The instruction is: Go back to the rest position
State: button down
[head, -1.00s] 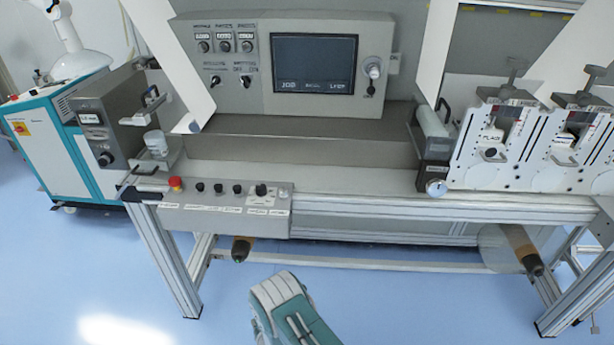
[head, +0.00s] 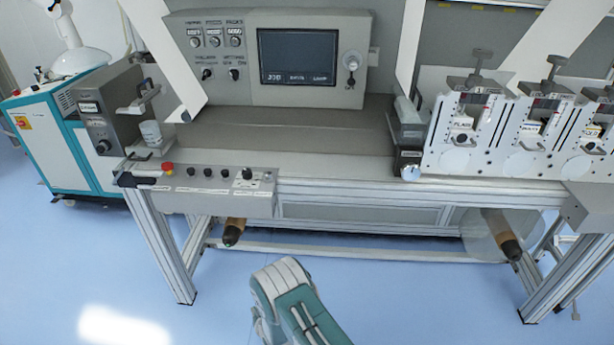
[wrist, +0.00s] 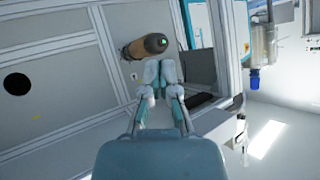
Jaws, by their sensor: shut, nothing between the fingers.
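My gripper (wrist: 160,75) shows in the wrist view with its two fingers together, shut and empty. Beyond the fingertips, a brown roller end (wrist: 146,46) sticks out from the machine's frame; I cannot tell whether there is a gap between them, but nothing is held. In the head view my teal and white arm shows at the bottom centre, in front of the web converter (head: 320,165). The gripper itself cannot be made out in the head view.
A control box (head: 215,190) with a red button (head: 168,168) runs along the converter's front edge. Brown roller ends (head: 232,232) (head: 500,235) stick out below. A teal and white cabinet (head: 50,145) stands at the left. Blue floor (head: 110,260) is clear in front.

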jog(key=w+d+r+h, duration=0.1)
jog(key=w+d+r, duration=0.2)
jog(key=r, duration=0.7)
jog(key=w+d+r+m+g+h, duration=0.15)
jog(key=d+r, duration=0.25)
jog(key=r, duration=0.6)
jog(key=w+d+r+t, duration=0.1)
jog(key=w+d+r, duration=0.2)
jog(key=r, duration=0.7)
jog(key=s+d+r+g+h, duration=0.1)
jog(key=s+d+r, duration=0.35)
jog(key=r, duration=0.35)
jog(key=s+d+r+g+h, duration=0.1)
jog(key=s+d+r, duration=0.2)
jog(key=d+r, duration=0.4)
jog(key=s+d+r, duration=0.3)
jog(key=s, duration=0.6)
jog(key=s+d+r+m+g+h, duration=0.1)
jog(key=s+d+r, duration=0.2)
jog(key=s, duration=0.6)
jog(key=s+d+r+m+g+h, duration=0.1)
jog(key=s+d+r, duration=0.2)
jog(key=s, duration=0.6)
jog(key=shift+d+r, duration=0.35)
jog(key=shift+d, duration=0.5)
jog(key=shift+d+m, duration=0.1)
jog(key=shift+m, duration=0.15)
